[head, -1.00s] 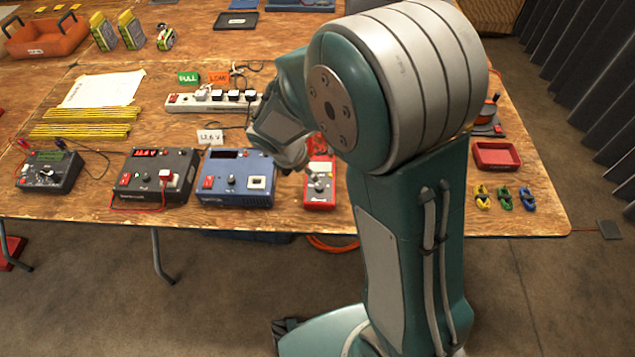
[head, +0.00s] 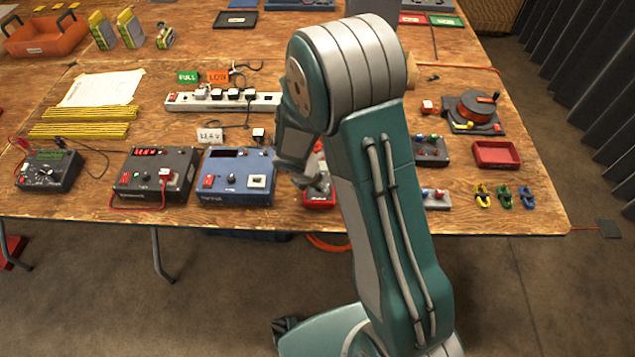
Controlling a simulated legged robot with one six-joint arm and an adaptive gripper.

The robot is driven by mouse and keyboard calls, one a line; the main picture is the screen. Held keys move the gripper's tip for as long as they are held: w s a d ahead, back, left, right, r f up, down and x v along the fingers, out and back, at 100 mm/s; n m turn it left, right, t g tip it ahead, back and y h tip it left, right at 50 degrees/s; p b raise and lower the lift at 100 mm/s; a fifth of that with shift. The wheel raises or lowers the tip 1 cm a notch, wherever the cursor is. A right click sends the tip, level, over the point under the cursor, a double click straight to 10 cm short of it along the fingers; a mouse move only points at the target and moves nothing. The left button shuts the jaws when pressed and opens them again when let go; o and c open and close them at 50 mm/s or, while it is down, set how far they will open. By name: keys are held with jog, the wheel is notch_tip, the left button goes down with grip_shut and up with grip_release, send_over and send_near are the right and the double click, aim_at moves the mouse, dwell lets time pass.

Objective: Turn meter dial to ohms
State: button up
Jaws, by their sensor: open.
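The meter (head: 48,170) is a dark grey box with a green display at the far left of the table's front edge in the head view. Its round dial (head: 43,175) is on the front face; the setting is too small to read. A red and a black lead run from the meter's top. My gripper (head: 318,184) is far to the right of the meter, over the red device, and mostly hidden by my wrist. Its fingers do not show clearly, and nothing is seen held in it.
A dark supply (head: 155,178) with a red display and a blue supply (head: 236,176) stand between the meter and my gripper. The red device (head: 319,200) is under my gripper. A white power strip (head: 225,101) and yellow rods (head: 80,122) lie behind.

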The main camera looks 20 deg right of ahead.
grip_shut()
jog(key=shift+m, duration=0.3)
jog(key=m+g, duration=0.2)
jog(key=m, duration=0.3)
jog(key=shift+w, duration=0.15)
jog(key=m+g, duration=0.1)
jog(key=m, duration=0.2)
jog(key=m+g, duration=0.1)
jog(key=m, duration=0.2)
jog(key=shift+w+m, duration=0.1)
jog(key=shift+m, duration=0.2)
jog(key=m+g+y, duration=0.1)
jog(key=m, duration=0.2)
jog(key=m+g+y, duration=0.1)
jog(key=m, duration=0.2)
jog(key=shift+d, duration=0.2)
jog(key=m+y, duration=0.1)
jog(key=m, duration=0.1)
jog(key=m+y, duration=0.1)
jog(key=m, duration=0.2)
jog(key=shift+d+f+g, duration=0.1)
jog(key=shift+g, duration=0.2)
jog(key=shift+m, duration=0.5)
